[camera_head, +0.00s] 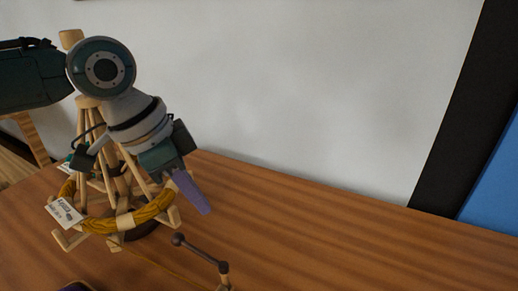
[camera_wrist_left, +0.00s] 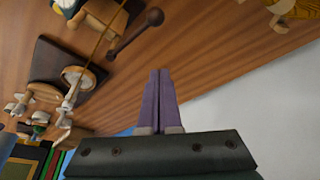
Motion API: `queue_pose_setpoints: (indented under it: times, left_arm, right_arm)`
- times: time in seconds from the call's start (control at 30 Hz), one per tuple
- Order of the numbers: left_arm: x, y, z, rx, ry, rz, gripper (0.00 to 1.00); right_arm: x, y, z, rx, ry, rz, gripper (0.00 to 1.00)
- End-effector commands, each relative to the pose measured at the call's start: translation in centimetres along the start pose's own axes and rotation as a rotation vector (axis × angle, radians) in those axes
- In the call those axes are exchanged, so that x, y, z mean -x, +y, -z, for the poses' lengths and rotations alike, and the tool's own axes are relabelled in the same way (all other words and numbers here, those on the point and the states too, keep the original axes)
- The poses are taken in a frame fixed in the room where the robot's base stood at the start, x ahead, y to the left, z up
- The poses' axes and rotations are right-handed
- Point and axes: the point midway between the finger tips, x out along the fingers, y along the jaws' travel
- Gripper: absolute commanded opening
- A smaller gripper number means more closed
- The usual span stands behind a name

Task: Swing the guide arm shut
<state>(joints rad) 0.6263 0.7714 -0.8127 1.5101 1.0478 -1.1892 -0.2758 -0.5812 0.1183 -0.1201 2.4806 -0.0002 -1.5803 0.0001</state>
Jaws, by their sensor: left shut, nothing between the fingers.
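The guide arm (camera_head: 203,253) is a thin dark brown rod with a round knob at one end, low in the head view. In the left wrist view the guide arm (camera_wrist_left: 135,34) slants from its knob at the upper right down to a joint at the lower left. My left gripper (camera_head: 206,211) has purple fingers pressed together, with nothing between them. It hangs above the table, up from the knob in the head view. The closed fingertips (camera_wrist_left: 159,72) also show in the left wrist view, apart from the guide arm. My right gripper is out of view.
A wooden yarn swift (camera_head: 120,165) with a mustard skein (camera_head: 150,210) and white label stands behind my left arm. A thin yarn strand crosses the table. The wrist view shows a dark base (camera_wrist_left: 50,62) with wooden parts. The table's right side (camera_head: 350,240) is clear.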

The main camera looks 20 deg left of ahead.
Motion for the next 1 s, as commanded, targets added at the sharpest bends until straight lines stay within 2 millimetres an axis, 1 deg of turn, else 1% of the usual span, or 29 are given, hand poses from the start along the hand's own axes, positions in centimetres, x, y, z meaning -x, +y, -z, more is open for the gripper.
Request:
queue_pose_setpoints:
  times: [0.03, 0.1, 0.2, 0.23, 0.3, 0.4, 0.5, 0.63, 1.0]
  left_arm:
    - [-1.4, 0.0, 0.0, 0.001, 0.0, -0.001, 0.0]
    - [-2.9, 0.1, 0.0, 0.002, 0.0, -0.001, 0.0]
    - [-4.4, 0.0, -0.2, 0.0, -0.002, 0.0, 0.0]
    - [-3.8, -0.1, -0.9, 0.0, -0.004, 0.002, 0.0]
    - [-3.5, -0.1, -2.1, -0.001, -0.005, 0.002, 0.0]
    - [-3.4, 0.0, -3.1, -0.001, -0.003, 0.002, 0.0]
    - [-3.4, 0.0, -3.7, -0.002, 0.0, 0.001, 0.0]
    - [-3.4, 0.0, -4.0, -0.002, 0.0, 0.001, 0.0]
    - [-3.3, 0.1, -4.0, 0.005, 0.0, 0.003, 0.0]
  right_arm:
    - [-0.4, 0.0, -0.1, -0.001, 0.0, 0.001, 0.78]
    - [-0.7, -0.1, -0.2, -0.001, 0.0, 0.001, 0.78]
    - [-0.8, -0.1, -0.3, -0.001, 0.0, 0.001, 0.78]
    - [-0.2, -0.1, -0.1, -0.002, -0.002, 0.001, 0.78]
    - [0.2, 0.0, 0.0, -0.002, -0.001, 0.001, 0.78]
    - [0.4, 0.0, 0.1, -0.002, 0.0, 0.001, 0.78]
    - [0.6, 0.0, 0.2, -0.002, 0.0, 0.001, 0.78]
    - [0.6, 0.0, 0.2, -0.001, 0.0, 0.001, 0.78]
    - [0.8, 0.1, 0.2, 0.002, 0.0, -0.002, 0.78]
